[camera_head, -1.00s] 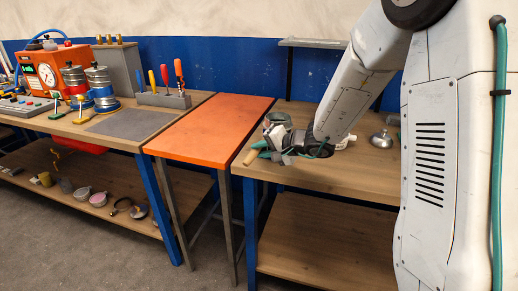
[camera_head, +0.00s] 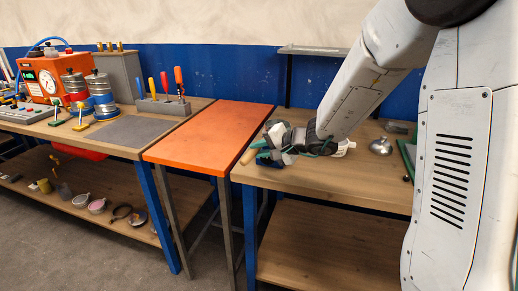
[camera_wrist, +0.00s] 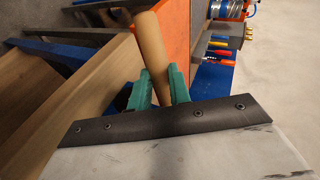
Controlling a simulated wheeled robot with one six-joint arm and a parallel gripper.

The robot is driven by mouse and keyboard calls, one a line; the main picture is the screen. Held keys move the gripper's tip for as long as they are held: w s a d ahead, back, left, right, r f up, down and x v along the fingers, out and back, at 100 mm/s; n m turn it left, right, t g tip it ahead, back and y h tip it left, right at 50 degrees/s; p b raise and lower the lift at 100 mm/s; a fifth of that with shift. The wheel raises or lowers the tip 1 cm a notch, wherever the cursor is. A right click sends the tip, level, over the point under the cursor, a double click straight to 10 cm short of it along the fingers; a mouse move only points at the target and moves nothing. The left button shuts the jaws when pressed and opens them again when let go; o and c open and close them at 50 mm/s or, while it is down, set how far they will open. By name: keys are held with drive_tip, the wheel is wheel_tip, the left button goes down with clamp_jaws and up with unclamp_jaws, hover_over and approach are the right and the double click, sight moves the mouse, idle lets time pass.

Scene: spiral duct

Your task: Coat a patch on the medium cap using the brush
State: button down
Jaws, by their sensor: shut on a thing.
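My gripper (camera_wrist: 158,72) has green fingers shut on a tan cylindrical wooden handle, likely the brush (camera_wrist: 150,38). In the head view my gripper (camera_head: 270,156) is above the front left of the right wooden bench, and the handle (camera_head: 249,156) sticks out to its left. The brush's bristles cannot be made out. A silver domed piece with a knob (camera_head: 381,146), possibly a cap, sits on the right bench, apart from my gripper. I cannot tell which thing is the medium cap.
An orange table (camera_head: 215,135) stands left of the right bench (camera_head: 340,180), its top clear. The left bench holds a grey mat (camera_head: 131,130), a tool rack (camera_head: 163,106) and an orange machine (camera_head: 42,80). Several round pieces, one pink (camera_head: 97,206), lie on its lower shelf.

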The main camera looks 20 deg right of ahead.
sight(248, 159)
drive_tip(key=shift+s+a, duration=0.65)
drive_tip(key=shift+s, duration=0.35)
drive_tip(key=shift+s+a, duration=0.65)
drive_tip(key=shift+s, duration=0.35)
drive_tip(key=shift+s+a, duration=0.1)
drive_tip(key=shift+s+a, duration=0.4)
drive_tip(key=shift+s, duration=0.2)
drive_tip(key=shift+s+a, duration=0.35)
drive_tip(key=shift+s, duration=0.2)
drive_tip(key=shift+w, duration=0.1)
drive_tip(key=shift+g+y, duration=0.4)
drive_tip(key=shift+y, duration=0.1)
drive_tip(key=shift+w+d, duration=0.65)
drive_tip(key=shift+w, duration=0.4)
drive_tip(key=shift+w+d, duration=0.7)
drive_tip(key=shift+w, duration=0.4)
drive_tip(key=shift+w+d, duration=0.65)
drive_tip(key=shift+w, duration=0.4)
drive_tip(key=shift+w+d, duration=0.45)
drive_tip(key=shift+w, duration=0.3)
drive_tip(key=shift+f, duration=0.1)
